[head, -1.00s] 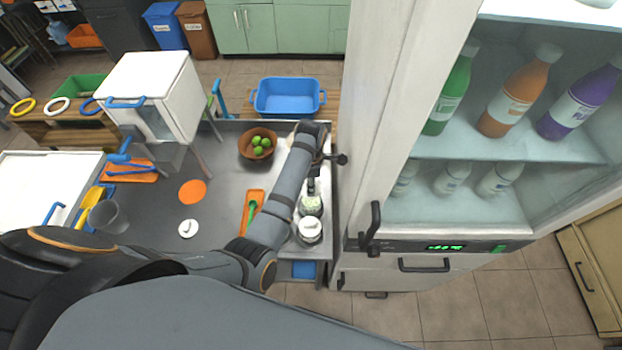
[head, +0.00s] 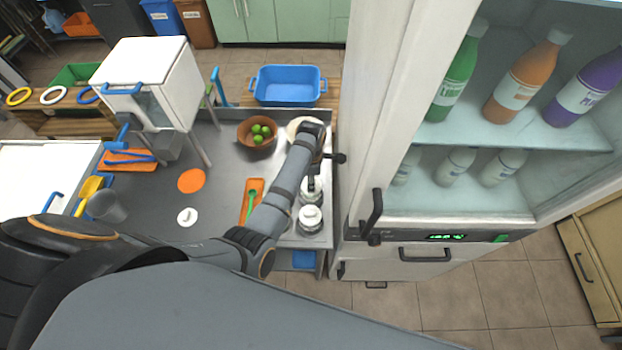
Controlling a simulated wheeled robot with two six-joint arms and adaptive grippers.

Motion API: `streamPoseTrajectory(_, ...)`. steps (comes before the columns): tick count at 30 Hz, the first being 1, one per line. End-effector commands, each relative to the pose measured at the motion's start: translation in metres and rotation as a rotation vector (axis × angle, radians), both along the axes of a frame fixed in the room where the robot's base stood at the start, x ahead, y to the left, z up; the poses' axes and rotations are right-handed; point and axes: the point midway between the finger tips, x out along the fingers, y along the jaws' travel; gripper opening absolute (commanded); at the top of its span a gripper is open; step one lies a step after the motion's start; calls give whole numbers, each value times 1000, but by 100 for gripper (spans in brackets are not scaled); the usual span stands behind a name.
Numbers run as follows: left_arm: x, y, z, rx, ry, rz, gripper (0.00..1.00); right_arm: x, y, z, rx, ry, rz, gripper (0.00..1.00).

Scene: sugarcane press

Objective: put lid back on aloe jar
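Two jars stand at the right end of the grey worktop. The rear jar (head: 311,196) is directly under my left gripper (head: 313,186), and its top is partly hidden. The front jar (head: 310,219) has a white top. A round white lid with a knob (head: 187,217) lies flat on the worktop, left of my forearm. My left arm reaches across from the left, its gripper pointing down at the rear jar. The fingers are too small and covered to tell whether they are open or shut, or touching the jar. My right gripper is not in view.
An orange tray (head: 247,210) with a green tool lies beside my forearm. A brown bowl of green fruit (head: 244,134), a pale round dish (head: 297,126) and a white press-like box (head: 139,70) stand farther back. A glass-fronted fridge (head: 392,215) bounds the right side.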

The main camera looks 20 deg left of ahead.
Motion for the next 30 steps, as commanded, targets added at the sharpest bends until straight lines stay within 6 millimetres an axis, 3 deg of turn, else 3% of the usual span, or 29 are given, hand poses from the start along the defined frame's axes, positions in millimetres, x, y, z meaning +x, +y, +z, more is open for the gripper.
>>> streamPoseTrajectory(30, 0, 0, 0, 0, 0, 0, 6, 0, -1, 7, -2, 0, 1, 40)
